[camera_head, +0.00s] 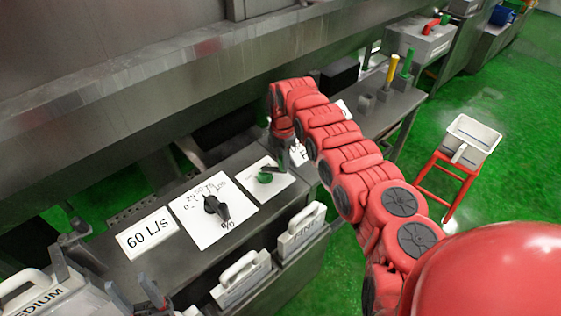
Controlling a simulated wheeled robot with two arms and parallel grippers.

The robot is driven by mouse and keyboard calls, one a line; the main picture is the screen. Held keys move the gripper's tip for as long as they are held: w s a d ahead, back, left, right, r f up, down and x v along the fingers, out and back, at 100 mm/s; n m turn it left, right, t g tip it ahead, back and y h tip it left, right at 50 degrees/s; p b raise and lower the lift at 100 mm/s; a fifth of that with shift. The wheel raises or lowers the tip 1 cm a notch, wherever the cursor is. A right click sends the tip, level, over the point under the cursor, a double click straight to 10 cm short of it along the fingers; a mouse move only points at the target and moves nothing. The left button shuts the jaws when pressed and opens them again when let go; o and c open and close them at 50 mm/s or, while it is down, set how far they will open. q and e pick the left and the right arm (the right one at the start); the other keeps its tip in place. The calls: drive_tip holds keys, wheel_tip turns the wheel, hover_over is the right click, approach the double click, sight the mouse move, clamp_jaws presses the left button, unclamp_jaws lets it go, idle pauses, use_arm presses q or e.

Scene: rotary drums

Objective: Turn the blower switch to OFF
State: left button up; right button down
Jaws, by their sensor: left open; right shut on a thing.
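A small green switch (265,178) sits on a white plate (277,190) on the steel counter, right of the black dial. I take it for the blower switch; its label and setting cannot be read. My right gripper (281,160) reaches down over it from the red arm and is shut on it, its fingers partly hidden by the wrist. My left gripper (105,278) is at the lower left, open and empty, above the counter's front edge.
A black dial (213,207) on a percent-marked plate and a "60 L/s" sign (147,234) stand on the counter. White-handled bins (301,233) line its front. A white tub (470,138) on a red stand is at right.

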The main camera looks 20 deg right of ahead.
drive_tip(key=c, duration=0.6)
unclamp_jaws()
wheel_tip(320, 180, up, 17)
drive_tip(key=b, duration=0.3)
drive_tip(key=shift+r, duration=0.2)
drive_tip(key=shift+f, duration=0.1)
